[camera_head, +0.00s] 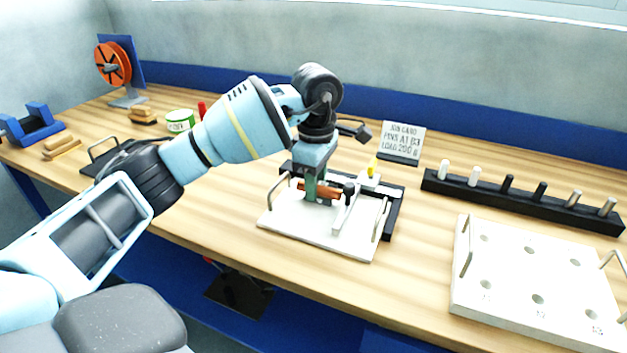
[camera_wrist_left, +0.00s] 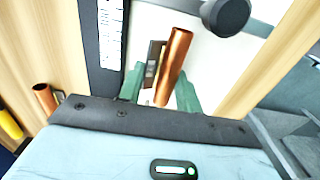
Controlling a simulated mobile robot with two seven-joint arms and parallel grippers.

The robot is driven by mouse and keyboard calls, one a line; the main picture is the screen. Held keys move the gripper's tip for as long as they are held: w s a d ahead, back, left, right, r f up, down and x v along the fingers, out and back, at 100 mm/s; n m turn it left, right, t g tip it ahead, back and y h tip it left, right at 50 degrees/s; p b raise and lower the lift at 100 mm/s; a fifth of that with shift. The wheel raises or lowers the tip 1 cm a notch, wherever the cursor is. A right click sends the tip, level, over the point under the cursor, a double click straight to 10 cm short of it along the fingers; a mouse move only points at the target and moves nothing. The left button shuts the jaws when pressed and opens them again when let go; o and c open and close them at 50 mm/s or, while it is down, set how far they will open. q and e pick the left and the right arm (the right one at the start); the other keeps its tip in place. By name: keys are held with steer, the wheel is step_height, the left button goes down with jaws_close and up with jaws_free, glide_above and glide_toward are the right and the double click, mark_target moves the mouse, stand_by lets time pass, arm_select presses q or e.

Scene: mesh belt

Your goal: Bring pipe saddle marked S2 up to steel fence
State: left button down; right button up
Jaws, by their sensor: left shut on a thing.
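A copper-coloured tube-like piece (camera_head: 323,190), apparently the pipe saddle, is between the fingers of my left gripper (camera_head: 318,196), low over a white plate (camera_head: 300,228) with wire handles. In the left wrist view the copper piece (camera_wrist_left: 175,62) stands slanted between the green fingers (camera_wrist_left: 160,93). No S2 mark can be read on it. A pale metal bar (camera_head: 344,216), probably the steel fence, lies on the plate just right of the gripper. Whether the copper piece touches the bar or plate cannot be told. My right gripper is out of view.
A yellow-tipped handle (camera_head: 372,166) stands behind the bar. A sign (camera_head: 402,141) stands behind. A black rack of pegs (camera_head: 520,198) and a pale board with holes (camera_head: 512,270) are at right. A green-and-white tin (camera_head: 180,121) and an orange reel (camera_head: 112,64) are at left.

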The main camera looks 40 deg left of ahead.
arm_select(q)
steer(key=shift+d+f, duration=0.35)
steer(key=shift+d, duration=0.35)
steer(key=c, duration=0.9)
jaws_free()
steer(key=shift+w, duration=0.2)
steer(key=shift+a+r, duration=0.1)
steer(key=shift+r, duration=0.05)
